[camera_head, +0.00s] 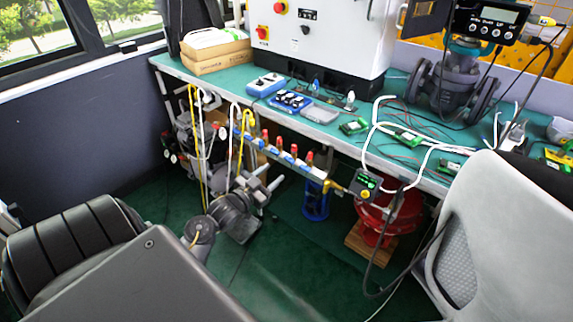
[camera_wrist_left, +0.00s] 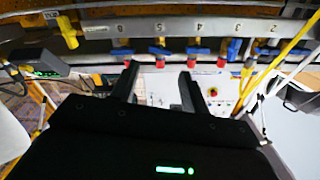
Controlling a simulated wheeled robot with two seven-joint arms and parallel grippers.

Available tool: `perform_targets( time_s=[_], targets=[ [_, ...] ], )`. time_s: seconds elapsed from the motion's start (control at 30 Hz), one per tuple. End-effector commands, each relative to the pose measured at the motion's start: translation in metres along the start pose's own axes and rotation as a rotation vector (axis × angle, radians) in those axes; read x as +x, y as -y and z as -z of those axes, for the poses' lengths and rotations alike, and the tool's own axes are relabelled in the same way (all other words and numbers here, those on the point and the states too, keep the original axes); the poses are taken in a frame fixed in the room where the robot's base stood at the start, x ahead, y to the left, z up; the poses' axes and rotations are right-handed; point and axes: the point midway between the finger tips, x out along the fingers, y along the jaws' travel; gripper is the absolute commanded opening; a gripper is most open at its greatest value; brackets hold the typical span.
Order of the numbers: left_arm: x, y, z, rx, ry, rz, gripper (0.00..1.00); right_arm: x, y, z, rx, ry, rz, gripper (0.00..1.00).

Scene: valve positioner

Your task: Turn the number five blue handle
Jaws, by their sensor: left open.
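A metal manifold bar (camera_head: 290,160) with several red and blue valve handles hangs below the front edge of the bench. Its number labels show upside down in the left wrist view. The blue handle by number five (camera_wrist_left: 158,51) has a red part beside it and lies just beyond my fingertips. In the head view the numbers are too small to read. My left gripper (camera_wrist_left: 158,72) is open and faces this handle, with nothing between its fingers. In the head view, my left gripper (camera_head: 268,179) is just below the manifold. My right gripper does not show.
Yellow and white tubes (camera_head: 240,130) hang left of the manifold. A black box with a green display (camera_head: 365,184) and cables hang at its right. The green bench (camera_head: 220,80) is above. A grey chair (camera_head: 490,235) stands at the right. The green floor below is mostly open.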

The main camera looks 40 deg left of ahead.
Motion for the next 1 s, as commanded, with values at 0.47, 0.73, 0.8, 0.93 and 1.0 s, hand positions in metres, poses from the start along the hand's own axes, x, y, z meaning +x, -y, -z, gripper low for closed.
perform_targets(
  time_s=[0.47, 0.73, 0.8, 0.93, 1.0],
  targets=[
    [0.065, -0.001, 0.0, 0.0, 0.0, -0.001, 0.45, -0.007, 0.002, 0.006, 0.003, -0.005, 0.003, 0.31],
    [0.068, -0.001, -0.001, 0.0, 0.001, -0.001, 0.45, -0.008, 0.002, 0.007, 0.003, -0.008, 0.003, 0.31],
    [0.068, -0.001, -0.001, 0.0, 0.001, -0.001, 0.43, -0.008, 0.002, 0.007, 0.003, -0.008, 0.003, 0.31],
    [0.067, -0.001, -0.001, 0.0, 0.001, -0.001, 0.26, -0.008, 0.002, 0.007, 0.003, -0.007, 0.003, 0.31],
    [0.067, -0.001, -0.001, 0.0, 0.001, -0.001, 0.17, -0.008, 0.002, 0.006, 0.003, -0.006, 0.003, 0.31]
  ],
)
